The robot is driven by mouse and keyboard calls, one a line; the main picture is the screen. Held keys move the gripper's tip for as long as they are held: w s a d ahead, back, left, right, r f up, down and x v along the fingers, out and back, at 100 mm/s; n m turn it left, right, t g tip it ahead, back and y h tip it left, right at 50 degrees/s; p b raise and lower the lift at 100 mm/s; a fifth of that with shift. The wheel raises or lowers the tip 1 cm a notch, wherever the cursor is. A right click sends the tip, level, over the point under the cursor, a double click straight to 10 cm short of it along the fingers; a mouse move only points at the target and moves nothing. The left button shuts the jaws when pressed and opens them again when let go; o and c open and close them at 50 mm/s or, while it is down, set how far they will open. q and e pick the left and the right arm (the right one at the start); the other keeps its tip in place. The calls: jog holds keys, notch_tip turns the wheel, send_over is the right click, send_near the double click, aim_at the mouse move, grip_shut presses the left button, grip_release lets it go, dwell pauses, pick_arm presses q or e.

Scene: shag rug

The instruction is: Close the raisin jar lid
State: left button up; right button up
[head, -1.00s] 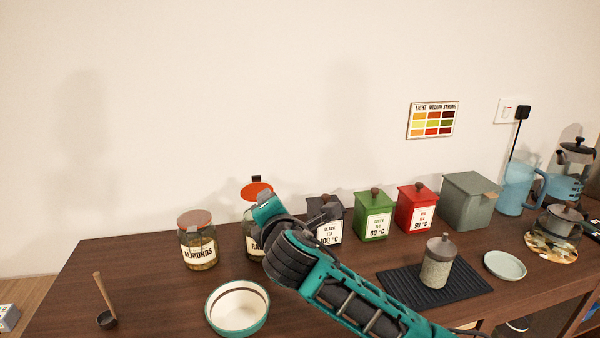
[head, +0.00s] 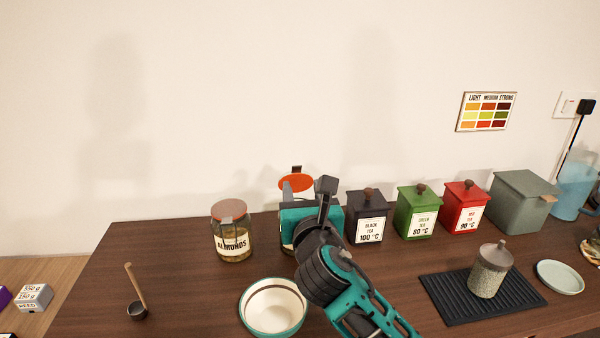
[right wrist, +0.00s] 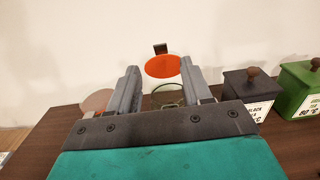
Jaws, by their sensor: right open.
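The raisin jar (head: 286,247) stands on the wooden counter, mostly hidden behind my right gripper in the head view. Its lid (head: 296,182) is open, tipped up at the back with its orange-red face showing. In the right wrist view the lid (right wrist: 163,66) stands upright beyond the jar's round glass rim (right wrist: 168,96). My right gripper (head: 308,188) is open in front of the jar. In the right wrist view its two fingers (right wrist: 160,72) appear on either side of the lid and rim, with nothing held. Whether they touch the jar cannot be told. My left gripper is not in view.
The almond jar (head: 233,232) stands left of the raisin jar, and the black tea tin (head: 367,216) is close on the right. A white-and-teal bowl (head: 272,307) sits in front. Green (head: 417,211) and red (head: 465,207) tins stand further right.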

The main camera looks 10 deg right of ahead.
aim_at(297, 168)
jog(key=w, duration=0.7)
jog(key=shift+w, duration=0.25)
jog(key=shift+c, duration=0.4)
grip_shut()
